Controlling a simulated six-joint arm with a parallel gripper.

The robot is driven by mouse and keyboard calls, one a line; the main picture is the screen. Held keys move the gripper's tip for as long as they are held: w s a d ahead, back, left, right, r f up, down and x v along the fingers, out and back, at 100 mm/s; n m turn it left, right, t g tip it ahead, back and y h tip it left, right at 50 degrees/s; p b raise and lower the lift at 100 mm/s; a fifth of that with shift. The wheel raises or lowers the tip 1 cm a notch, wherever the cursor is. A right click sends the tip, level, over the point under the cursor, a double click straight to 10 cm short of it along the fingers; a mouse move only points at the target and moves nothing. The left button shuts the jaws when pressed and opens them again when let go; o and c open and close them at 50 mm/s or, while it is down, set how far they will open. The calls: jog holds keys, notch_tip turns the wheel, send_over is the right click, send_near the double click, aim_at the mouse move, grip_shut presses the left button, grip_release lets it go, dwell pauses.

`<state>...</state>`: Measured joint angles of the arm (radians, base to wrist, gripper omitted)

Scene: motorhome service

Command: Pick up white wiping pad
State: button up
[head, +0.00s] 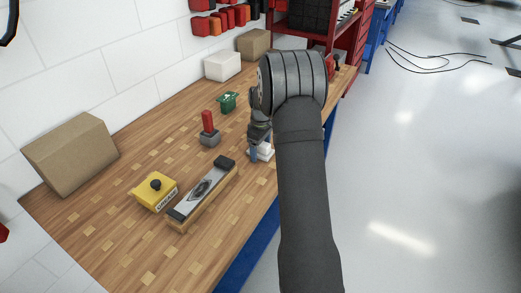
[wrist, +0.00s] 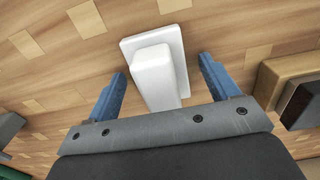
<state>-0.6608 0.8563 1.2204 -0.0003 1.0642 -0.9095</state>
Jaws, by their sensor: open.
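The white wiping pad (wrist: 155,70) lies on the wooden bench top, with a flat base and a raised block on top. In the head view the pad (head: 264,153) shows only in part, low beside my arm. My gripper (wrist: 160,82) is open, with one blue finger on each side of the pad's raised block and bare wood visible between fingers and pad. In the head view my gripper (head: 259,145) is over the pad and partly hidden by my arm. I cannot tell its exact height above the bench.
A wooden block with a grey top (head: 203,193) lies close by. A yellow box with a black knob (head: 156,191), a red-handled grey tool (head: 209,132) and a green item (head: 228,101) stand on the bench (head: 105,232). Cardboard boxes (head: 72,153) and a white box (head: 222,66) are by the wall.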

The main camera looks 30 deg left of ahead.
aim_at(264, 144)
jog(key=c, duration=1.1)
jog(key=shift+r, duration=0.6)
jog(key=r, duration=0.2)
jog(key=d+r, duration=0.1)
jog(key=shift+w+d+r, duration=0.1)
jog(key=shift+r, duration=0.25)
jog(key=d+r, duration=0.2)
jog(key=d, duration=0.1)
jog(key=d+r, duration=0.2)
jog(key=d, duration=0.2)
jog(key=w+d+r, duration=0.1)
jog(key=d+r, duration=0.1)
jog(key=d, duration=0.1)
jog(key=shift+d+r, duration=0.1)
jog(key=shift+d, duration=0.15)
